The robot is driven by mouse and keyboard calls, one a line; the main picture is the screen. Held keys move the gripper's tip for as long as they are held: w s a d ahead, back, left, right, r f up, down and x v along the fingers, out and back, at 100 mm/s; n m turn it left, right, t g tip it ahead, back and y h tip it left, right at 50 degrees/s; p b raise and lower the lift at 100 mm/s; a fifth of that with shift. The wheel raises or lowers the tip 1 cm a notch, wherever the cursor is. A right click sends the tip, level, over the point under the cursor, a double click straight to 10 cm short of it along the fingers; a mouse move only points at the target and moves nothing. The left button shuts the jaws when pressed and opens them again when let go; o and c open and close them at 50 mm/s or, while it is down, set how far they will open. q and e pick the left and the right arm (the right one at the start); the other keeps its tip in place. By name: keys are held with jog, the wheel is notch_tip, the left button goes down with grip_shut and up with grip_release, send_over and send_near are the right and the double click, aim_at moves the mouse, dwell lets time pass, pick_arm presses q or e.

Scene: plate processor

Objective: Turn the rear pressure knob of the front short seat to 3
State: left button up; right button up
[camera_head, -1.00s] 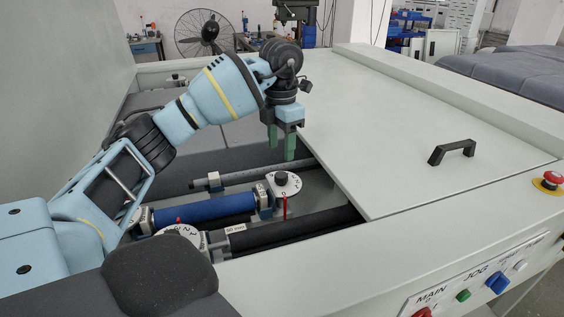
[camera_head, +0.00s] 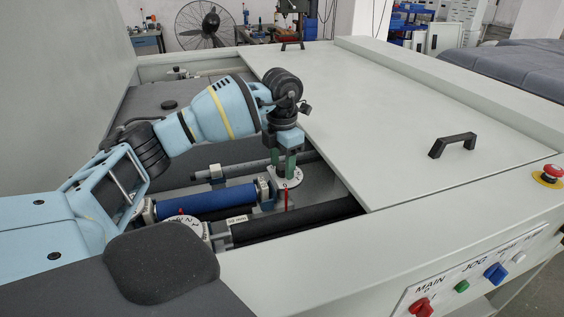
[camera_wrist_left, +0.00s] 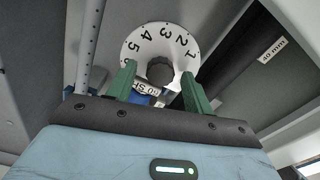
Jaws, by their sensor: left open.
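The white dial (camera_head: 291,184) with a dark knob sits in the open bay of the machine, at the right end of the blue roller; a red pointer (camera_head: 286,200) stands below it. In the left wrist view the dial (camera_wrist_left: 143,45) shows the numbers 1 to 5 around its dark round knob (camera_wrist_left: 160,71). My left gripper (camera_head: 285,170) points down over this dial with its green fingers open. In the left wrist view the fingers (camera_wrist_left: 159,72) stand on either side of the knob, apart from it as far as I can tell. My right gripper is out of view.
A second white dial (camera_head: 183,226) is partly hidden at the front of the bay. The blue roller (camera_head: 205,203) and a black roller (camera_head: 292,223) lie close by. A light cover panel (camera_head: 370,130) with a black handle (camera_head: 452,145) borders the bay on the right.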

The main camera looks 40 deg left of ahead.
pick_arm(q)
jog(key=c, duration=1)
